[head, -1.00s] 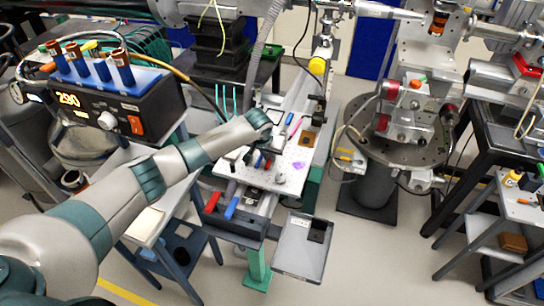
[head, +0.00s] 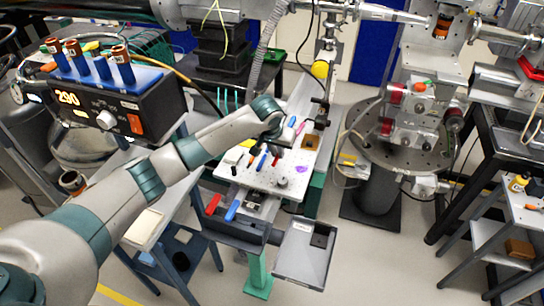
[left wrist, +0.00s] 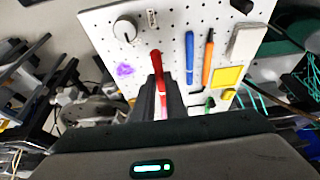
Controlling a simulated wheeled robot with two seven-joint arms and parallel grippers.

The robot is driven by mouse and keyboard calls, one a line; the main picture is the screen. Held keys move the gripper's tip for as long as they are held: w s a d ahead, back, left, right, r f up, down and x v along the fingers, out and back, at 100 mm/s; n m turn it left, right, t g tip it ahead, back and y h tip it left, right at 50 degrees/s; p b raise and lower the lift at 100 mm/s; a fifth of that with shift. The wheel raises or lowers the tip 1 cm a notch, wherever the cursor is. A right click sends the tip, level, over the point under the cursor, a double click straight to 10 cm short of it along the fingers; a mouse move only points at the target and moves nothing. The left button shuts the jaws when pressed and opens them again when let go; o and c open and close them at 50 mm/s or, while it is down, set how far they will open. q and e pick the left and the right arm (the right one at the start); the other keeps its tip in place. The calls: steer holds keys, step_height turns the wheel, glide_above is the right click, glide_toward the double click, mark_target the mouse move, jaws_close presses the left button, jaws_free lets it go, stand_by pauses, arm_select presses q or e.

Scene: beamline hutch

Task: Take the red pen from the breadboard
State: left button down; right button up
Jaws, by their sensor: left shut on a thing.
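The white perforated breadboard (head: 262,180) stands in the middle of the head view and fills the upper middle of the left wrist view (left wrist: 104,20). My left gripper (head: 277,150) is over it. In the left wrist view my left gripper (left wrist: 162,82) is shut on the red pen (left wrist: 155,58), whose red end shows beyond the fingertips. The rest of the pen is hidden between the fingers. I cannot tell whether the pen still touches the board. My right gripper is not in view.
On the board, a blue pen (left wrist: 190,48) and an orange pen (left wrist: 208,62) lie right of the red pen. A silver knob (left wrist: 125,29) and a purple patch (left wrist: 125,70) are to its left. A grey tray (head: 297,255) juts out in front.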

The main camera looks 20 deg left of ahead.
arm_select(q)
steer(key=s+d+r+b, duration=0.2)
steer(key=s+d+r, duration=0.2)
steer(key=d, duration=0.3)
steer(key=shift+s+r, duration=0.4)
steer(key=shift+r, duration=0.2)
steer(key=shift+d, duration=0.1)
